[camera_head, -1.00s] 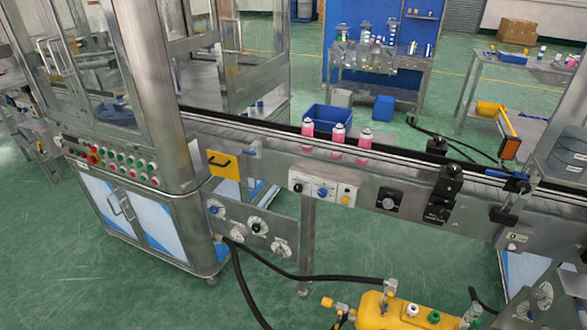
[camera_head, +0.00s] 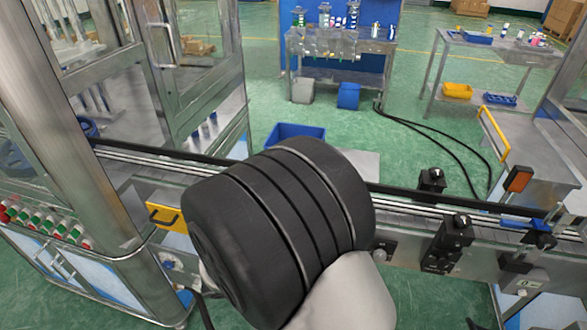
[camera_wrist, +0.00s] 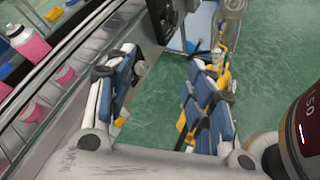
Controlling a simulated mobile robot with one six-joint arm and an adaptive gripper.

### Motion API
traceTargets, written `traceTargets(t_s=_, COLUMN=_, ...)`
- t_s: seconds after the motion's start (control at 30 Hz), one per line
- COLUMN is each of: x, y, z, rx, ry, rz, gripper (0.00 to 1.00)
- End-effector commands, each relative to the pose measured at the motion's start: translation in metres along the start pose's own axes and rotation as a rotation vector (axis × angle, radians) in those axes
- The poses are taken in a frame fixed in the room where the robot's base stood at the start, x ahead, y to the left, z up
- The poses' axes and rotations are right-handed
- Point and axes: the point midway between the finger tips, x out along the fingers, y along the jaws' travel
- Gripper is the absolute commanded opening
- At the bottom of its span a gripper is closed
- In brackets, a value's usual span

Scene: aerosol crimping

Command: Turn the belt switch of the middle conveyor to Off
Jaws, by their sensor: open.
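The middle conveyor (camera_head: 408,203) runs across the head view, its near side carrying the controls. A dark knob (camera_head: 381,253) on that side shows just right of my arm. I cannot tell whether it is the belt switch. The arm hides the rest of the panel and the bottles in the head view. In the wrist view my gripper (camera_wrist: 165,98) is open, its two blue-padded fingers apart with green floor showing between them. It hangs beside the conveyor (camera_wrist: 76,45), on its near side. No switch is clearly visible between the fingers; its setting cannot be read.
Pink bottles (camera_wrist: 30,44) stand on the belt left of my gripper in the wrist view. Black sensor blocks (camera_head: 447,240) stick out from the conveyor side. A steel cabinet machine (camera_head: 105,215) stands at the left. A blue bin (camera_head: 294,132) lies behind the belt.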

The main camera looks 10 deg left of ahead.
Motion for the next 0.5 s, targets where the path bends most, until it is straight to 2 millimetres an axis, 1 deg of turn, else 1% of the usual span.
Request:
traceTargets(t_s=0.03, x=-0.013, y=0.004, z=-0.025, rx=-0.089, ry=-0.026, rz=0.102, gripper=0.49)
traceTargets(t_s=0.07, x=-0.020, y=0.006, z=-0.040, rx=-0.134, ry=-0.039, rz=0.164, gripper=0.49)
traceTargets(t_s=0.1, x=-0.030, y=0.008, z=-0.059, rx=-0.191, ry=-0.057, rz=0.247, gripper=0.49)
traceTargets(t_s=0.17, x=-0.046, y=0.007, z=-0.089, rx=-0.273, ry=-0.080, rz=0.376, gripper=0.49)
traceTargets(t_s=0.2, x=-0.058, y=0.005, z=-0.109, rx=-0.325, ry=-0.092, rz=0.462, gripper=0.49)
traceTargets(t_s=0.27, x=-0.074, y=-0.002, z=-0.138, rx=-0.395, ry=-0.108, rz=0.586, gripper=0.49)
traceTargets(t_s=0.3, x=-0.085, y=-0.008, z=-0.155, rx=-0.437, ry=-0.117, rz=0.663, gripper=0.49)
traceTargets(t_s=0.4, x=-0.106, y=-0.027, z=-0.193, rx=-0.522, ry=-0.130, rz=0.830, gripper=0.49)
traceTargets(t_s=0.5, x=-0.120, y=-0.044, z=-0.218, rx=-0.579, ry=-0.136, rz=0.950, gripper=0.49)
